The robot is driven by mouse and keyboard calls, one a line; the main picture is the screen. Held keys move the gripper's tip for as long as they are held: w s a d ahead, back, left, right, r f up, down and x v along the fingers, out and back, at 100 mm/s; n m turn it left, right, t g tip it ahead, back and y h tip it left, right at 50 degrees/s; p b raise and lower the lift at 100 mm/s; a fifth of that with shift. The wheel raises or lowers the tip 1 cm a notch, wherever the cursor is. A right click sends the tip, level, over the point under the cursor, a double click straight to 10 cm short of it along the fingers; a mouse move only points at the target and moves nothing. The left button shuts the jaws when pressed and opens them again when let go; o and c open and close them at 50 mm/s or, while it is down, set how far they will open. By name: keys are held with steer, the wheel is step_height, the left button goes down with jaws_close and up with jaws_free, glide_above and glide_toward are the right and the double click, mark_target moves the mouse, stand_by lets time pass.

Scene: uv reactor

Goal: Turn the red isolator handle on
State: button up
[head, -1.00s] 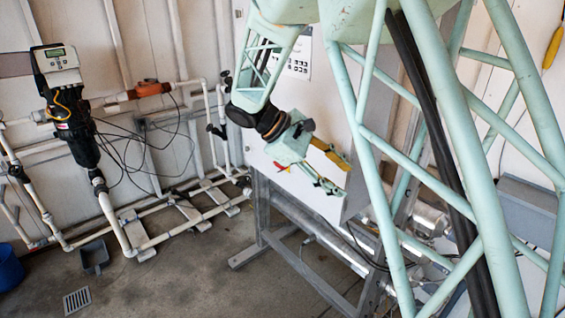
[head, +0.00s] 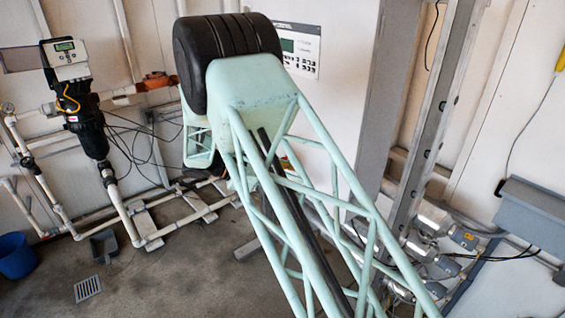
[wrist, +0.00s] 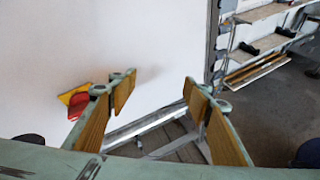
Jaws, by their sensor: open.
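The red isolator handle (wrist: 80,104) shows in the wrist view at the left, on a yellow plate (wrist: 72,92) against a white panel (wrist: 160,40). It lies to the left of and partly behind my left finger, outside the gap between the fingers. My gripper (wrist: 164,92) is open and empty, with wood-coloured pads on both fingers. I cannot tell whether the fingers touch the panel. In the head view my arm covers the gripper and most of the handle area.
A grey post (head: 440,110) and metal fittings (head: 430,245) stand to the right. White pipework (head: 165,232) runs along the left wall. A blue bucket (head: 15,256) sits at far left.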

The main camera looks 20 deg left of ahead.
steer(key=a+f+n+t+y, duration=0.1)
steer(key=a+f+n+t, duration=0.2)
steer(key=a+n+t, duration=0.4)
steer(key=a, duration=0.9)
steer(key=shift+a+f+n, duration=0.15)
steer(key=shift+a+n, duration=0.05)
steer(key=shift+n, duration=0.2)
steer(key=x, duration=1.3)
steer(key=shift+w+d, duration=0.15)
steer(key=shift+w, duration=0.15)
steer(key=c, duration=0.8)
